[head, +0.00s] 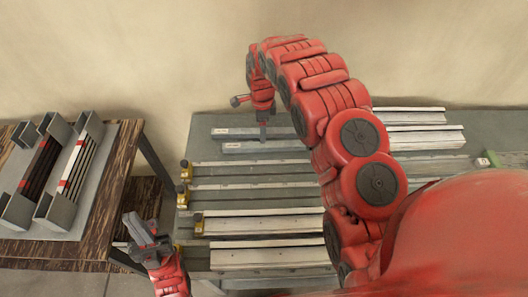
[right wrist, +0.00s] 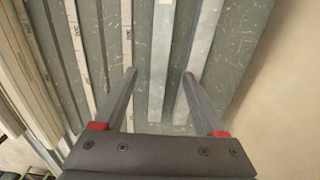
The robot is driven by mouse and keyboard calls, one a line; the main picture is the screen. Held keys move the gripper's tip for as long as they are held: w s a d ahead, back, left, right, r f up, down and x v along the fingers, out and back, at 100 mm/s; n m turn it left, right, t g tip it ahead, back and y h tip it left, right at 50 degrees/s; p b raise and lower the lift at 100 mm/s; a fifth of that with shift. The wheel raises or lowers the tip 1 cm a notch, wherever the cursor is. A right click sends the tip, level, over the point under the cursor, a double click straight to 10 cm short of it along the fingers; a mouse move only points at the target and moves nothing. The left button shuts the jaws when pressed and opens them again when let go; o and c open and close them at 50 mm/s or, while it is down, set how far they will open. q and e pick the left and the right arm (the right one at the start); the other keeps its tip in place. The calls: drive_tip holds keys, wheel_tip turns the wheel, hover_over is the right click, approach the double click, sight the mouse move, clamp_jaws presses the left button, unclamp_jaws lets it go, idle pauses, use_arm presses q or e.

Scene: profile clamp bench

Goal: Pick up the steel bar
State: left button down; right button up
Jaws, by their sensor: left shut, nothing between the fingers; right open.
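Two plain grey bars lie side by side at the back of the bench: a front one (head: 235,147) and a rear one (head: 232,132). I cannot tell for sure which is the steel bar. My right gripper (head: 263,131) points down over them and hides part of both. In the right wrist view my right gripper (right wrist: 158,75) is open. The front grey bar (right wrist: 161,55) runs between its fingers, and the rear one (right wrist: 203,50) passes by the right finger. Whether a finger touches is unclear. My left gripper (head: 137,226) is shut and empty near the bench's left end.
Several pale bars (head: 255,226) lie in rows on the green-grey bench (head: 205,122), with yellow stops (head: 186,171) at their left ends. A wooden table (head: 105,215) at left bears a grey rack (head: 62,210) holding dark bars. A wall stands behind.

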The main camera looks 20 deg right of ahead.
sight(264, 145)
drive_tip(key=f, duration=0.5)
drive_tip(key=f+b, duration=0.1)
drive_tip(key=f, duration=0.2)
drive_tip(key=shift+s+d, duration=0.1)
drive_tip(key=shift+d, duration=0.15)
clamp_jaws()
